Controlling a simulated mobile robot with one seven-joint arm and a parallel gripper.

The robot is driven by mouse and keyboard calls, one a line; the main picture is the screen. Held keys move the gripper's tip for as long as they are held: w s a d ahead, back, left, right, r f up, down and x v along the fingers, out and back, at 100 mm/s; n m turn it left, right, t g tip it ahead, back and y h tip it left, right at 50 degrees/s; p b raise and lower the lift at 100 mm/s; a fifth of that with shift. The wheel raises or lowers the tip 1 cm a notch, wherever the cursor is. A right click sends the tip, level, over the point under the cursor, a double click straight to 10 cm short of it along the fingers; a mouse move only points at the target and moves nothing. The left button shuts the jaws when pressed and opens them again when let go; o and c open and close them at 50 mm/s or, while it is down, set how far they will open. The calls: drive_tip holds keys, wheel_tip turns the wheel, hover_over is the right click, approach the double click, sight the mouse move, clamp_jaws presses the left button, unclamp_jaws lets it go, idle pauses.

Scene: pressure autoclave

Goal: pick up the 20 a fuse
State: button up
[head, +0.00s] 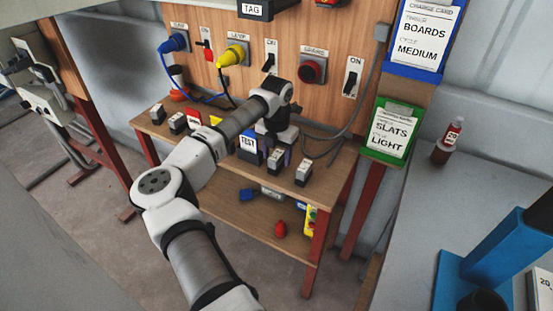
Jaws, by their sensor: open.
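Several small dark blocks with pale tops, which look like fuses, stand on the wooden bench (325,172). One fuse-like block (303,172) is at the right end, and another (274,162) stands just left of it, close under my gripper. Two more, a far-left block (157,114) and its neighbour (178,123), stand at the left end. Their ratings are too small to read, so I cannot tell which is the 20 A fuse. My gripper (283,152) points down over the bench's right part, open. Its fingertips are partly hidden, and I see nothing held.
A TEST box (248,146) stands left of my gripper. Behind rises a wooden panel (215,75) with switches, a blue plug (176,42) and a yellow plug (235,53). Cables hang near the bench back. A grey worktop (440,205) at right carries a bottle (447,143).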

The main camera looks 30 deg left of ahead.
drive_tip(key=shift+f, duration=0.55)
drive_tip(key=c, duration=1.1)
